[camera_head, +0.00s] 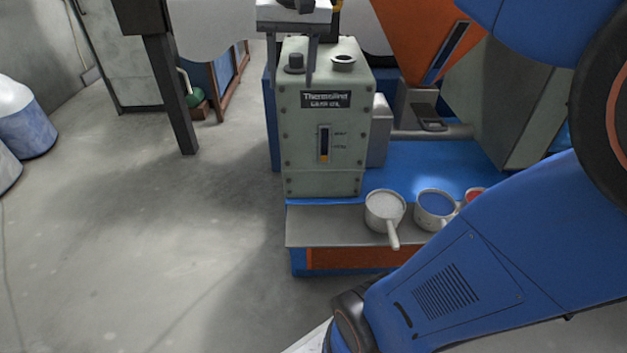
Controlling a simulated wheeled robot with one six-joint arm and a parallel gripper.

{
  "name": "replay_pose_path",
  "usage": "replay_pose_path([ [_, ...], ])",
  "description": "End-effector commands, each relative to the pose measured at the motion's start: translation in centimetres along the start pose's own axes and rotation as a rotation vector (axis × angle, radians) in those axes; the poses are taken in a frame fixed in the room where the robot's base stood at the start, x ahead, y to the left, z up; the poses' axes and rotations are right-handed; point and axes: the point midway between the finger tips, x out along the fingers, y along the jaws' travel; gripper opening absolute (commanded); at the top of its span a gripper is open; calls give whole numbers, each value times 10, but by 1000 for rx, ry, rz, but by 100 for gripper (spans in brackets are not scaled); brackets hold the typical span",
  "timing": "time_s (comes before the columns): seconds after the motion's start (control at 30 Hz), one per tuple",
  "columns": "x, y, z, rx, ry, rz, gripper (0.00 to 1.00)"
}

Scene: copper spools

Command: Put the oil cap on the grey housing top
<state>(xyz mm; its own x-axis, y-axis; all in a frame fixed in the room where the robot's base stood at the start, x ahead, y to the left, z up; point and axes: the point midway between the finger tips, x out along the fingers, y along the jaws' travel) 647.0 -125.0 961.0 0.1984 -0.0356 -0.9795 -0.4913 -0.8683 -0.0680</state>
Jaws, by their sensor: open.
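The grey-green housing (301,150) stands upright in the middle, with a label and a sight gauge on its front. The dark oil cap (294,64) sits on the left part of its top. A light-rimmed filler opening (343,61) with a dark centre is to the right of the cap. My gripper (291,84) is at the top of the view, pointing down, with its two fingers apart. In the picture the cap shows between the fingers. Whether the fingers touch it or are in front of it, I cannot tell.
A grey shelf (325,226) in front of the housing holds a pot of pale content (384,210), a pot with blue content (434,208) and a partly hidden red one (474,194). An orange hopper (410,30) stands behind.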

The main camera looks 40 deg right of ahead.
Motion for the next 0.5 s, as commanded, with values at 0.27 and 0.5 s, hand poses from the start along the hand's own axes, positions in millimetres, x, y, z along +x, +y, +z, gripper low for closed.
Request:
replay_pose_path([
  [0.27, 64, 16, 96, -236, 87, -47, 48],
  [0.5, 126, 33, 165, -421, 160, -77, 48],
])
